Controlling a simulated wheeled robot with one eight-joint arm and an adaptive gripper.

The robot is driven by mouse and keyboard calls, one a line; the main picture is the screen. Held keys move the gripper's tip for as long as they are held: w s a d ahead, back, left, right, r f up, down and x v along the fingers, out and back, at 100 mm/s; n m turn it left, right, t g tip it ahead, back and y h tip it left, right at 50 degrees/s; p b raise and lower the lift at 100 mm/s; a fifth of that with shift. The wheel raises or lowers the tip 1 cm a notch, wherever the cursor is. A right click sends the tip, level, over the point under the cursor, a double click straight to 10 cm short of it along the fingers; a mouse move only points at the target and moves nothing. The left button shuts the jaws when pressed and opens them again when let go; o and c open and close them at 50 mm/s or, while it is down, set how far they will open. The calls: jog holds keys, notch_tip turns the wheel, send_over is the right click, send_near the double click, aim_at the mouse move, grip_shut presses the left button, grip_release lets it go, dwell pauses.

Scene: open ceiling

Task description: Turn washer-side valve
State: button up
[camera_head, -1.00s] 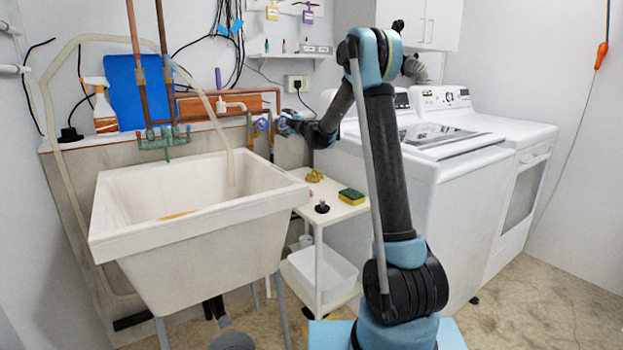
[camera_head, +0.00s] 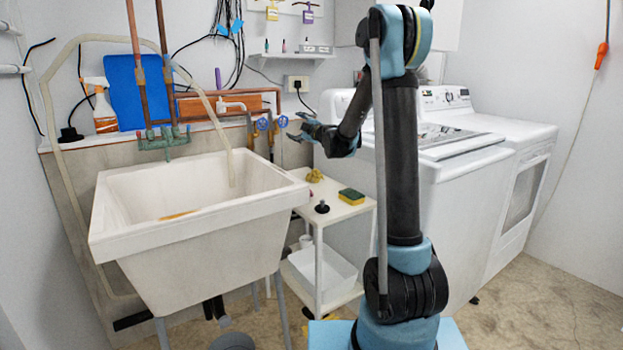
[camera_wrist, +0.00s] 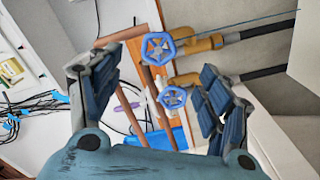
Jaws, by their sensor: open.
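Two blue round valve handles are on pipes at the back wall. The washer-side valve (camera_head: 283,121) is the right one in the head view and the upper one in the wrist view (camera_wrist: 157,46). The other valve (camera_head: 263,125) is to its left, lower in the wrist view (camera_wrist: 172,97). My gripper (camera_head: 299,127) is open and empty, a short way right of and in front of the washer-side valve. In the wrist view both handles show between my spread fingers (camera_wrist: 162,78), apart from them. I cannot tell how far either handle is turned.
A white sink (camera_head: 200,215) stands left of the valves. A small white cart (camera_head: 330,208) with a sponge (camera_head: 351,196) is below my gripper. The washer (camera_head: 450,195) is at right, partly behind my arm. A shelf (camera_head: 290,56) is above the valves.

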jog(key=shift+s, duration=0.1)
jog(key=shift+c, duration=0.2)
jog(key=n, duration=2.4)
send_near(284, 121)
jog(key=x, duration=1)
jog(key=shift+w+a+f, duration=0.1)
jog(key=shift+w+a, duration=0.1)
jog(key=shift+w, duration=0.05)
dwell(0.4)
jog(key=c, duration=1.1)
